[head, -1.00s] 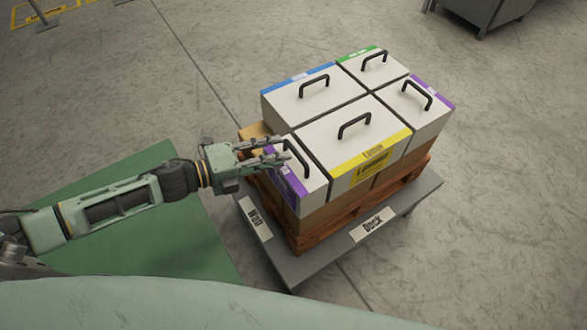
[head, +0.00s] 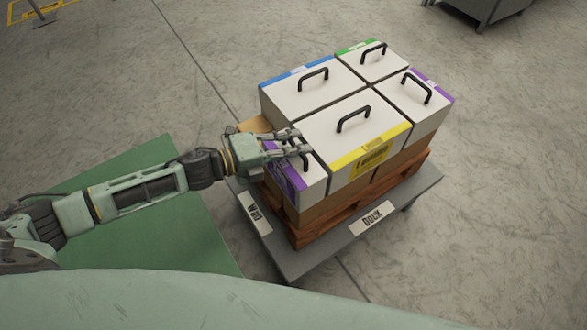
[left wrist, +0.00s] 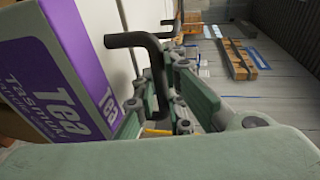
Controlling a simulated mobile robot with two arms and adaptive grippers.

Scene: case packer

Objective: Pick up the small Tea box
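The small Tea box (head: 313,178), white on top with a purple label band, sits at the near left corner of the stacked boxes. Its purple side with the word Tea (left wrist: 62,75) fills the left of the left wrist view. My left gripper (head: 298,142) is over the box top at its black handle (left wrist: 152,52). Its fingers look spread, with the handle close to or between them; I cannot tell whether they touch it. The fingers hide part of the handle in the head view. My right gripper is not in view.
A large yellow-banded box (head: 340,133) adjoins the Tea box on the right. Blue-banded (head: 300,95), green-banded (head: 375,63) and another purple-banded box (head: 425,100) stand behind. Cardboard cartons and a wooden pallet (head: 310,230) are below, on a grey platform (head: 310,258). Grey floor surrounds it.

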